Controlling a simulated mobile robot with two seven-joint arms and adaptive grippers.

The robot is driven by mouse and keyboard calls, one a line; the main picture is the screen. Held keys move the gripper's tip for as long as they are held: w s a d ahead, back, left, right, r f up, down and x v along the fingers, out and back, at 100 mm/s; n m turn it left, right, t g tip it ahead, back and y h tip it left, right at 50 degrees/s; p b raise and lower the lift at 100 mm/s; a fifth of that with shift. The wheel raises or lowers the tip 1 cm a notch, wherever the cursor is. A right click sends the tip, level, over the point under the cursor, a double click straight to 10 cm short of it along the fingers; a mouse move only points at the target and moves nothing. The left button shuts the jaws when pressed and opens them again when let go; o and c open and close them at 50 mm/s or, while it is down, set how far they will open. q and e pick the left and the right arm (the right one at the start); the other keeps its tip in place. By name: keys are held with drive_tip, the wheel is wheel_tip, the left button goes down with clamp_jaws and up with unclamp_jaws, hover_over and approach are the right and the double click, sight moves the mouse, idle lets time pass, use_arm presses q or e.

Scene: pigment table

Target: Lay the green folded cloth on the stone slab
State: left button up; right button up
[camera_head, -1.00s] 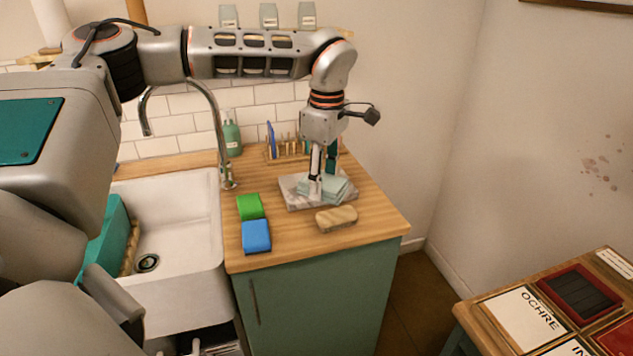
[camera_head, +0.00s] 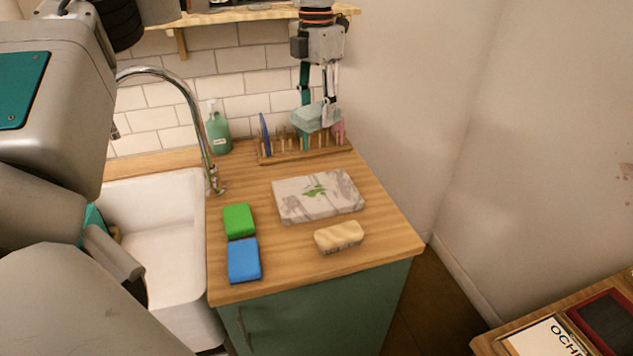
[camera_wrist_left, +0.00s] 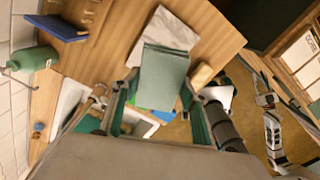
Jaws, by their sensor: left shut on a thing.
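The pale green folded cloth (camera_head: 314,117) is held in my left gripper (camera_head: 318,108), up in the air in front of the dish rack. It also shows in the left wrist view (camera_wrist_left: 163,75), between the two fingers of my left gripper (camera_wrist_left: 156,112). The stone slab (camera_head: 290,204) lies flat on the wooden counter, grey and white marbled, with a green leaf mark on top and nothing lying on it. Part of the slab (camera_wrist_left: 176,28) shows past the cloth in the left wrist view.
A tan brush or block (camera_head: 339,237) lies in front of the slab. A green sponge (camera_head: 238,220) and a blue sponge (camera_head: 244,261) lie to its left. The dish rack (camera_head: 285,157), soap bottle (camera_head: 218,131), tap (camera_head: 205,150) and sink (camera_head: 160,255) stand behind and left.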

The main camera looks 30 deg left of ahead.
sight(316, 191)
use_arm(q)
wheel_tip(316, 191, down, 20)
drive_tip(key=shift+s+d+r+b, duration=0.1)
drive_tip(key=shift+s+r+b, duration=0.05)
drive_tip(key=shift+r+b, duration=0.15)
drive_tip(key=shift+f, duration=0.2)
drive_tip(key=o, duration=1)
wheel_tip(316, 191, up, 12)
drive_tip(key=shift+r, duration=0.15)
idle(0.5)
